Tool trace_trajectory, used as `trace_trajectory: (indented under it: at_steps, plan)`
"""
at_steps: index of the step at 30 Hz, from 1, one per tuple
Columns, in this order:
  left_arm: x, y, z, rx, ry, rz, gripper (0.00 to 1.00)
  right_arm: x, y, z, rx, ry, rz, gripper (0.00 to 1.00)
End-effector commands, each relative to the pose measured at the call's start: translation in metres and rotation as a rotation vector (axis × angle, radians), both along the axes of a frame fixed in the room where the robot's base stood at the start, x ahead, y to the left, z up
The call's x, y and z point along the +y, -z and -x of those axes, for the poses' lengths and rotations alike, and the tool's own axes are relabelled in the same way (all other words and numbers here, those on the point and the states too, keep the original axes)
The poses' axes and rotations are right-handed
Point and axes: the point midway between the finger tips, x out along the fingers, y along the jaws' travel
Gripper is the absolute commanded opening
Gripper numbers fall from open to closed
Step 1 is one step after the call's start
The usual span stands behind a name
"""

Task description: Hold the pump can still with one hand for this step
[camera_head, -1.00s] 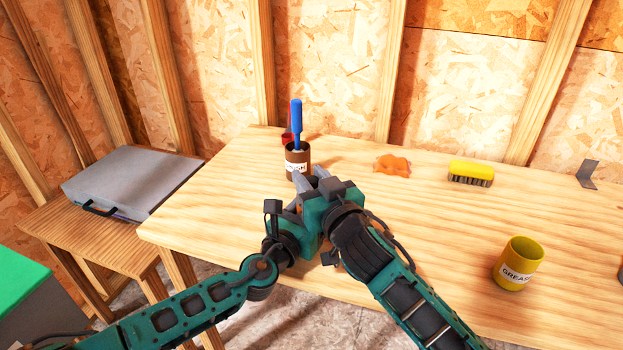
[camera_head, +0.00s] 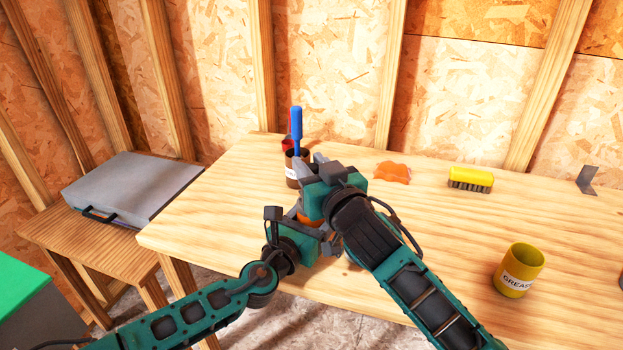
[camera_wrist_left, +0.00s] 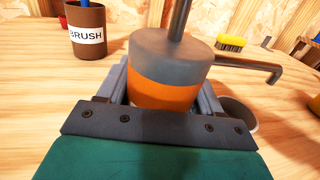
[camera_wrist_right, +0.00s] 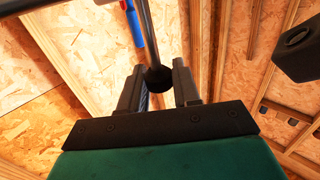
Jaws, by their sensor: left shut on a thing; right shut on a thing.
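The pump can shows in the left wrist view as an orange body (camera_wrist_left: 160,94) with a grey top, an upright rod and a bent spout (camera_wrist_left: 250,66) to the right. My left gripper (camera_wrist_left: 160,85) is shut around its body. In the head view, only a bit of its orange side (camera_head: 310,219) shows between my grippers. My right gripper (camera_wrist_right: 158,88) is above it, shut on a black knob (camera_wrist_right: 159,77) at the end of a rod, seemingly the pump's handle. The head view shows the right gripper (camera_head: 312,172) close above the left gripper (camera_head: 301,217).
A brown BRUSH cup (camera_wrist_left: 88,37) with a blue-handled tool (camera_head: 297,125) stands just behind. An orange cloth (camera_head: 393,172), yellow brush (camera_head: 470,178), metal bracket (camera_head: 587,180) and yellow GREASE cup (camera_head: 519,271) lie rightward. A grey rim (camera_wrist_left: 241,112) shows beside the can.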

Motion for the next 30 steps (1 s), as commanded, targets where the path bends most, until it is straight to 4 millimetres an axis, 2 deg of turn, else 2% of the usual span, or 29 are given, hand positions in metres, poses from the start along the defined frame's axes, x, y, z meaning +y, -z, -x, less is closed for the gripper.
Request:
trace_trajectory:
  at_steps: [7, 8, 13, 23, 26, 30]
  plan:
    - [0.002, 0.003, 0.000, 0.002, -0.003, -0.006, 0.31, 0.001, -0.004, 0.000, -0.007, -0.003, -0.007, 0.00]
    - [0.002, 0.003, 0.000, 0.002, -0.003, -0.006, 0.31, 0.001, -0.005, 0.000, -0.007, -0.003, -0.007, 0.34]
    - [0.002, 0.003, 0.000, 0.003, -0.003, -0.005, 0.31, 0.001, -0.004, 0.000, -0.006, -0.002, -0.006, 0.51]
    - [0.001, 0.003, 0.000, 0.003, -0.002, -0.005, 0.31, -0.001, -0.002, 0.004, -0.003, -0.002, -0.005, 0.51]
    - [0.001, 0.003, 0.000, 0.003, -0.002, -0.005, 0.31, -0.005, -0.002, 0.013, -0.003, -0.002, -0.006, 0.51]
    - [0.001, 0.003, 0.000, 0.003, -0.001, -0.005, 0.31, -0.015, -0.001, 0.034, -0.002, -0.002, -0.005, 0.51]
